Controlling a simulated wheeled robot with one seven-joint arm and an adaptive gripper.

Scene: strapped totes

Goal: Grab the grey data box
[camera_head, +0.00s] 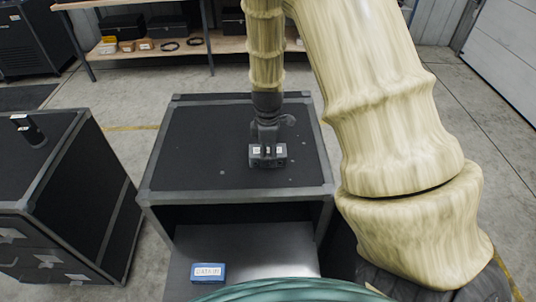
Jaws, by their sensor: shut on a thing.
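The grey data box (280,156) is a small dark-grey block with light labels on its front face. It is at the middle of the dark top of a black case with grey edges (195,165). My gripper (267,147) points down from above and is shut on the box, its fingers covering part of it. I cannot tell whether the box touches the top or is just above it.
A blue box labelled DATA (208,272) lies on the lower shelf (260,262) of the case. Another black case (70,200) stands at the left with a dark object (30,132) on top. A wooden shelf (160,50) with bins is behind.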

